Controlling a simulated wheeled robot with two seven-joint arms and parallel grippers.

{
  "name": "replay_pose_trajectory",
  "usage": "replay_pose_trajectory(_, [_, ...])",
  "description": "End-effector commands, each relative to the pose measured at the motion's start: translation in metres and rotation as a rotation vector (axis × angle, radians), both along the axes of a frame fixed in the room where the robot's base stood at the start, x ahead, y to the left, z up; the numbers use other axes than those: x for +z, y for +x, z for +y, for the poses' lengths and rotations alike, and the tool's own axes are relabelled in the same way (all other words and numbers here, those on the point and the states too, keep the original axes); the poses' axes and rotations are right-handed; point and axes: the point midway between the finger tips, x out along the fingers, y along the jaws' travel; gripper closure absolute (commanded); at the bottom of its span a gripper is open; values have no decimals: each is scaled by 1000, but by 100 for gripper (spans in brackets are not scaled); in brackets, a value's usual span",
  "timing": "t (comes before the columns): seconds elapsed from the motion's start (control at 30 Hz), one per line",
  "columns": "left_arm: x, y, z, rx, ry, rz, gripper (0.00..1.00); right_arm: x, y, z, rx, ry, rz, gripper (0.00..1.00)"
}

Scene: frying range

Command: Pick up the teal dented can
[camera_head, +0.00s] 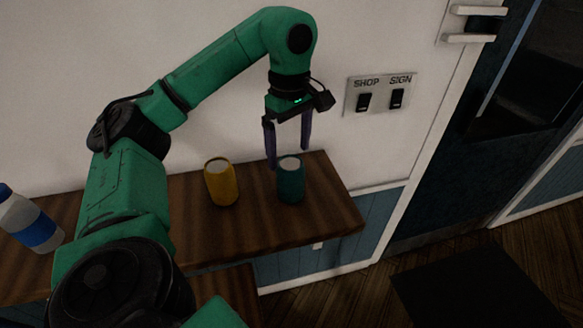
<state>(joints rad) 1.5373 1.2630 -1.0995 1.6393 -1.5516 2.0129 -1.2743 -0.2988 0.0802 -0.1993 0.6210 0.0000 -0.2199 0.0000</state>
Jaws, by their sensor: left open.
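The teal can (290,182) stands upright on the wooden counter, near its right end. I cannot make out a dent on it from here. My left gripper (288,158) points down just above and behind the can, with its two dark fingers apart and nothing between them. The left fingertip shows close to the can's upper left rim; I cannot tell whether it touches. My right gripper is not in view.
A yellow can (221,184) stands to the left of the teal one. A bottle with a blue band (35,228) is at the far left. The wooden counter (335,213) runs along the wall. A switch plate (379,95) is on the wall above right.

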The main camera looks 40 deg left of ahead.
Motion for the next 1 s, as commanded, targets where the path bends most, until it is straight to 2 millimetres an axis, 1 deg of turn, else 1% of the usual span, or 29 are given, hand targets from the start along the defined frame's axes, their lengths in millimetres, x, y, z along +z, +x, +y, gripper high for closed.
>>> replay_pose_trajectory(0.03, [-28,0,0,-1,-1,3,0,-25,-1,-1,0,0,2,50])
replay_pose_trajectory(0.1, [-43,0,0,-1,-1,1,0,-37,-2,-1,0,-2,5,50])
replay_pose_trajectory(0.27, [-59,-1,-1,-2,-2,-1,0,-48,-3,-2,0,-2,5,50])
replay_pose_trajectory(0.33, [-72,-2,-2,-2,-2,0,0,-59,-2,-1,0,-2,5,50])
replay_pose_trajectory(0.37, [-77,-3,-2,-2,-1,1,0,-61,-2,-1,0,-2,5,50])
replay_pose_trajectory(0.4, [-79,-5,-3,-1,0,2,0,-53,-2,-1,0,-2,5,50])
replay_pose_trajectory(0.5, [-95,-5,-3,0,-1,0,0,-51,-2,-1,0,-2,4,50])
replay_pose_trajectory(0.57, [-101,-5,-3,-1,-1,-1,0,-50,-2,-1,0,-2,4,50])
replay_pose_trajectory(0.77, [-103,-5,-4,-2,-2,-3,0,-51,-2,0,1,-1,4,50])
replay_pose_trajectory(0.8, [-103,-5,-4,-2,-2,-3,15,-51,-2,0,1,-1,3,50])
replay_pose_trajectory(0.87, [-103,-5,-4,-2,-2,-3,38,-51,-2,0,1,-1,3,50])
replay_pose_trajectory(0.9, [-102,-5,-4,-2,-2,-3,54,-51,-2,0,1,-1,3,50])
replay_pose_trajectory(0.93, [-102,-5,-4,-2,-2,-3,65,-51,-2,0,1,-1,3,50])
replay_pose_trajectory(0.97, [-102,-5,-4,-2,-2,-3,73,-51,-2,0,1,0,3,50])
replay_pose_trajectory(1.0, [-102,-5,-4,-2,-2,-3,73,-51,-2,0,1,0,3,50])
